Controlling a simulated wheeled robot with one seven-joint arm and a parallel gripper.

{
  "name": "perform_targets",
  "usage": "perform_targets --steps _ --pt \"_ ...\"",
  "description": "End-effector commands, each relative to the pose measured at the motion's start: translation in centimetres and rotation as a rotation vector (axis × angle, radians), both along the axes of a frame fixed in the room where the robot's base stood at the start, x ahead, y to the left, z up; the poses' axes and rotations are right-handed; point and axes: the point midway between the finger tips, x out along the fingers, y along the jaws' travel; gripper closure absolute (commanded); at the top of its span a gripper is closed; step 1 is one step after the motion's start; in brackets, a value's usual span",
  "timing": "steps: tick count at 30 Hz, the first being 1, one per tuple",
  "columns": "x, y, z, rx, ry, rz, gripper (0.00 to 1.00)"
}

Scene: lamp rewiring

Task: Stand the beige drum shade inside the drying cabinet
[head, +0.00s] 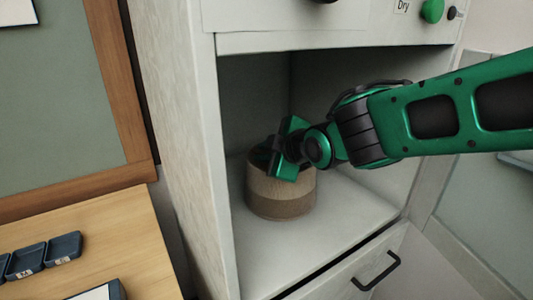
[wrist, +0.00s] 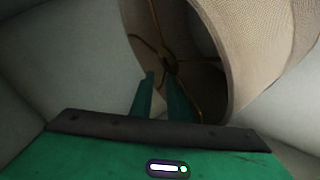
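The beige drum shade (head: 281,194) stands upright on the floor of the drying cabinet (head: 179,120), toward its left side. It has a darker lower band. My gripper (head: 268,160) reaches in from the right and is at the shade's open top, its fingertips partly hidden by the hand and rim. In the wrist view, the shade wall (wrist: 255,45) curves on the right, and thin metal spokes meet at a hub inside. The gripper's two green fingers (wrist: 161,85) point toward the hub with a gap between them. No clear hold on the shade shows.
A green knob (head: 432,11) marked "Dry" is above the opening, and a drawer with a black handle (head: 375,270) is below. A wooden table (head: 115,245) with small dark trays (head: 63,249) is at left.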

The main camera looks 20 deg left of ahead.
Motion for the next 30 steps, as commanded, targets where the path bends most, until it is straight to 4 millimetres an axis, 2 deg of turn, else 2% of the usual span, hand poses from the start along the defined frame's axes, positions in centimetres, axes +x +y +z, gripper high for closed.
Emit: perform_targets --steps 5,21,30 --pt "-0.5 -0.4 0.0 -0.006 0.006 0.002 0.79" --pt "-5.5 -5.9 4.3 -0.003 0.002 0.001 0.79" --pt "-7.1 -7.6 5.6 -0.003 0.002 0.002 0.79"
